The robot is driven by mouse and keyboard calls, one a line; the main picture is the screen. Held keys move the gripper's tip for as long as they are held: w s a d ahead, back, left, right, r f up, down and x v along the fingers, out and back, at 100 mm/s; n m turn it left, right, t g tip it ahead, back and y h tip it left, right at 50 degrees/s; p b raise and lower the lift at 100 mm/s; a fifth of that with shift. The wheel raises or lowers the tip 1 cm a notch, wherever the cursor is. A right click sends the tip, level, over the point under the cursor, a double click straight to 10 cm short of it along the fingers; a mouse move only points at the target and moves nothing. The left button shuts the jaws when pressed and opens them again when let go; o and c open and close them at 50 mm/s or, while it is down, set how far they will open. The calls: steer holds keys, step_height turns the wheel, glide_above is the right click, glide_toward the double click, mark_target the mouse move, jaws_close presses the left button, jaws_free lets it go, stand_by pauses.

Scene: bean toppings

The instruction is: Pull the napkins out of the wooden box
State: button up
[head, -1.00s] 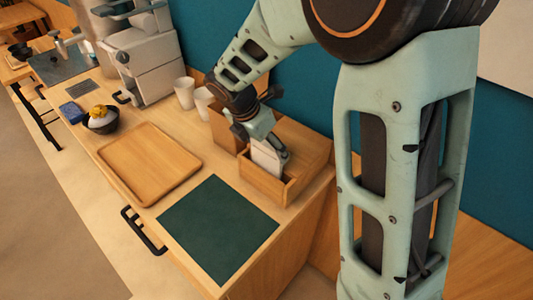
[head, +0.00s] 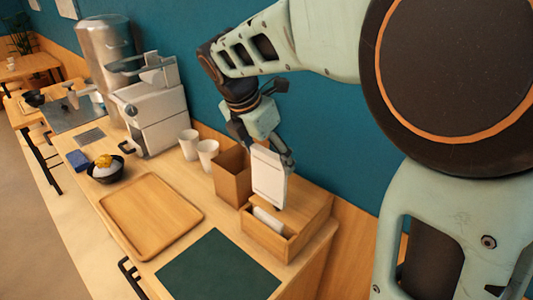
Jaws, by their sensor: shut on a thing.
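My gripper (head: 268,148) is shut on a stack of white napkins (head: 269,180) in the head view. The napkins are held upright above the wooden box (head: 266,241), with their lower edge near the level of its top. A white piece (head: 267,219) lies low inside the box; I cannot tell whether it is another napkin. The box stands on the counter at the right, near the wall. The fingertips are partly hidden by the napkins and the gripper's own links.
A taller wooden container (head: 231,180) stands just left of the napkins, with white cups (head: 207,152) beyond it. A wooden tray (head: 151,214) and a dark green mat (head: 218,269) lie in front. A black bowl (head: 107,170) and a coffee machine (head: 153,110) stand farther left.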

steer(key=shift+r+p, duration=2)
steer(key=shift+r, duration=0.4)
steer(key=shift+r+p, duration=0.65)
steer(key=shift+r, duration=3.15)
